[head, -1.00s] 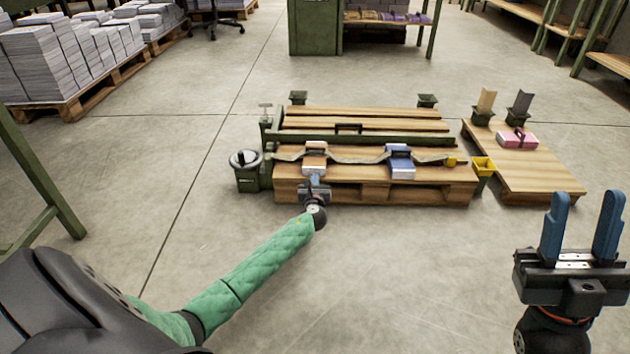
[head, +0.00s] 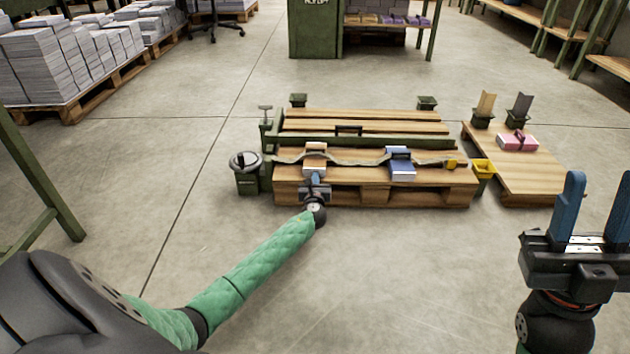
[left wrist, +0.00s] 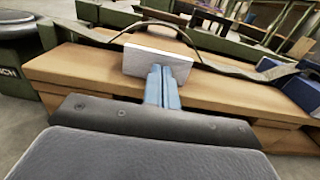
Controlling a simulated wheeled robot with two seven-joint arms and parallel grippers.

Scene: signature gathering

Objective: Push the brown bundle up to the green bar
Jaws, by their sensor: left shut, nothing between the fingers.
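The brown bundle (head: 316,157) lies on the front boards of the low wooden bench, under a grey strap (head: 355,160). The green bar (head: 410,139) runs along the back of these boards. I cannot tell whether the bundle touches the bar. My left gripper (head: 316,178) is shut and empty at the bundle's near side. In the left wrist view its blue fingertips (left wrist: 162,72) are at the bundle's pale end face (left wrist: 155,60), and they look in contact. My right gripper (head: 597,210) is open and empty in the right foreground.
A blue bundle (head: 400,165) lies under the strap to the right. A pink bundle (head: 518,141) lies on the right-hand platform. The floor in front is clear.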

